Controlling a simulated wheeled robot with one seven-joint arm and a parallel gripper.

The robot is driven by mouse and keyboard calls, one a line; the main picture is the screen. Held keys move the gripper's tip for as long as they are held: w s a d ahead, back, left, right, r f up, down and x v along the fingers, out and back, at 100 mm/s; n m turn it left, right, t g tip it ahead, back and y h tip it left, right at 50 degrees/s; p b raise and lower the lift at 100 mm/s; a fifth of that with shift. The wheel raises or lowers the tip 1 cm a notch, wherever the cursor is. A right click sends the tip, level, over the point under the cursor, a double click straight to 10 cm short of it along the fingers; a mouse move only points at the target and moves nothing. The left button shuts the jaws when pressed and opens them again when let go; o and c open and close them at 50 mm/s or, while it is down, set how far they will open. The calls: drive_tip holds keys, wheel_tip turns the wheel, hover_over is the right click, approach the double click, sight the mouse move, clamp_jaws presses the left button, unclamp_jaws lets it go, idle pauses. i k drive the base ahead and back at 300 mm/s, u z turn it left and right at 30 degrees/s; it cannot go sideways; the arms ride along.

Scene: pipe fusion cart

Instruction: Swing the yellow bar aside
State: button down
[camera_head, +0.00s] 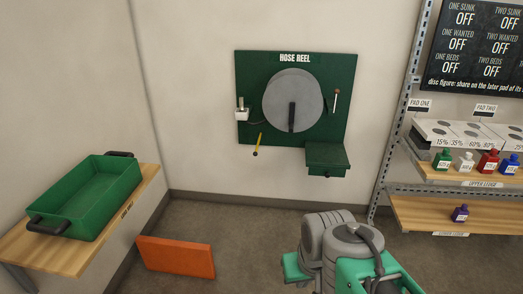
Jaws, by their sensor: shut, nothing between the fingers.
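The yellow bar (258,145) is a short, thin bar on the green hose reel board (256,70), at its lower left. It tilts slightly, with its upper end to the right and a darker tip at the bottom. It sits below and left of the grey round disc (285,98). My grey and green arm shows at the bottom right, well apart from the bar. My gripper's fingers do not show in this view.
A white box (242,115), a small rod (336,99) and a green ledge box (327,159) are on the board. An orange panel (176,257) stands on the floor. A green tray (92,200) is on the left shelf. Bottles stand on the right shelves.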

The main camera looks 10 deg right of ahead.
sight(255, 153)
drive_tip(key=u, duration=0.05)
drive_tip(key=i, duration=1.2)
drive_tip(key=u, duration=0.5)
drive_tip(key=i, duration=1.25)
drive_tip(key=u, duration=0.3)
